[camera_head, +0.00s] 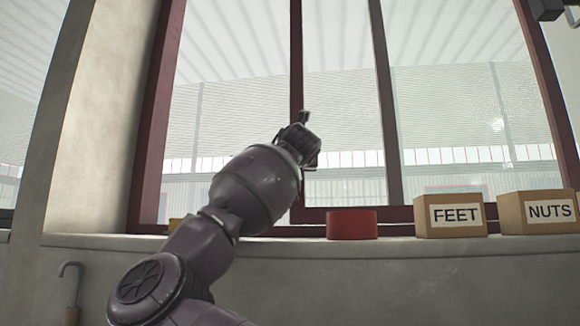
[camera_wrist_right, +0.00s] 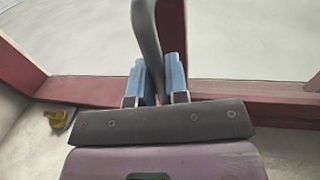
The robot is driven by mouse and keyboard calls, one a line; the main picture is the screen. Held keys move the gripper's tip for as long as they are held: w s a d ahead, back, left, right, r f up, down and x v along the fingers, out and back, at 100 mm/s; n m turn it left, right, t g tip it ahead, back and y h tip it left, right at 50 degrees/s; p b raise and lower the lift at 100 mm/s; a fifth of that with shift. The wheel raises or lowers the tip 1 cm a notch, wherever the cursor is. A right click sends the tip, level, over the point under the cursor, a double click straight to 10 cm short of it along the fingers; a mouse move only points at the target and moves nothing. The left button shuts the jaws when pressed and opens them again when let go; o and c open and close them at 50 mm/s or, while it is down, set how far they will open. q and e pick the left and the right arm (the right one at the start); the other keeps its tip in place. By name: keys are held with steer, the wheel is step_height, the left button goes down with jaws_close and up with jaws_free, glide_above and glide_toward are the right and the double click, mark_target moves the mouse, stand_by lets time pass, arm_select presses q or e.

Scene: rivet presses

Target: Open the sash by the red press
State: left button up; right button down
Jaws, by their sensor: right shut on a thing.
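The window sash has a dark red frame; its upright (camera_head: 296,60) stands mid-window in the head view. My right gripper (camera_head: 304,135) is raised in front of this upright, and my arm hides part of the lower window. In the right wrist view, the blue-padded fingers of my right gripper (camera_wrist_right: 158,85) are closed around a dark grey bar-shaped handle (camera_wrist_right: 146,35). The red frame (camera_wrist_right: 250,92) runs behind the fingers there. Whether the sash stands ajar is not clear. No red press can be made out. My left gripper is not in view.
A small yellow thing (camera_wrist_right: 58,118) lies on the sill to the left.

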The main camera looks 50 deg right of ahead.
steer(key=c, duration=1.2)
jaws_free()
steer(key=shift+s+d, duration=0.1)
steer(key=shift+o, duration=0.2)
steer(key=b+v, duration=0.1)
steer(key=v, duration=0.9)
steer(key=shift+s+a, duration=0.2)
steer(key=shift+a, duration=0.15)
